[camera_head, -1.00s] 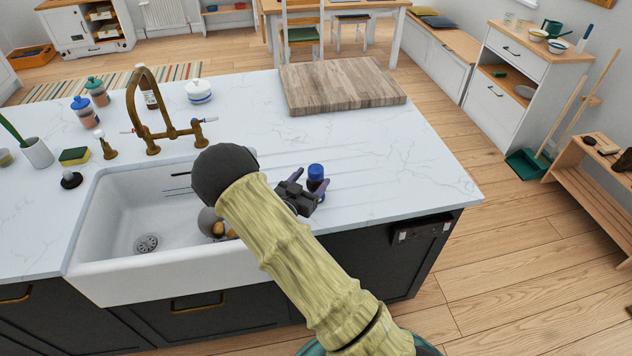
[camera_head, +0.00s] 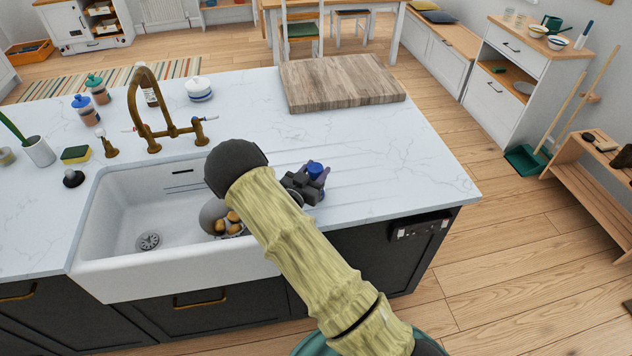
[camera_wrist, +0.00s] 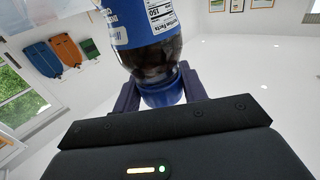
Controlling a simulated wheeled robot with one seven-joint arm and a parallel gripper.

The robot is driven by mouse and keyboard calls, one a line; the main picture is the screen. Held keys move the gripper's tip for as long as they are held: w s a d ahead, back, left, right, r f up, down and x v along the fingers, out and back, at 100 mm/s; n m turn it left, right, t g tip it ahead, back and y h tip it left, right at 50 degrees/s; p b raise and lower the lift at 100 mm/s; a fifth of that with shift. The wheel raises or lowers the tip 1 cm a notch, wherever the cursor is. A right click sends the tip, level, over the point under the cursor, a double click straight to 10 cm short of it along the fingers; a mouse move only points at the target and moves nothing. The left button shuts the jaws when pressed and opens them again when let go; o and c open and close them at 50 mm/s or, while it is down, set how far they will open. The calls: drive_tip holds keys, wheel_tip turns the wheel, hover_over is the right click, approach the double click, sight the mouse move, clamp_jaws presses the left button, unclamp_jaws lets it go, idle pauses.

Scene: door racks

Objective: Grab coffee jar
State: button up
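The coffee jar (camera_head: 316,169) has a blue lid and stands on the white worktop right of the sink. In the wrist view the jar (camera_wrist: 150,35) shows a blue label with a white nutrition panel and dark contents. My gripper (camera_head: 318,178) is at the jar, with its purple-grey fingers on either side. In the wrist view the fingers (camera_wrist: 162,88) sit close against the jar's blue part, with no clear gap. The lower part of the jar is largely hidden by the gripper in the head view.
The white sink (camera_head: 110,215) with a round bowl (camera_head: 212,214) of brown items lies left of my arm. A brass tap (camera_head: 152,110) rises behind it. A wooden board (camera_head: 342,82) lies at the back. The worktop to the right is clear.

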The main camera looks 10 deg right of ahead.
drive_tip(key=c, duration=0.4)
drive_tip(key=shift+o, duration=0.2)
drive_tip(key=shift+r, duration=0.15)
wheel_tip(320, 180, up, 10)
drive_tip(key=b, duration=0.2)
drive_tip(key=shift+b, duration=0.3)
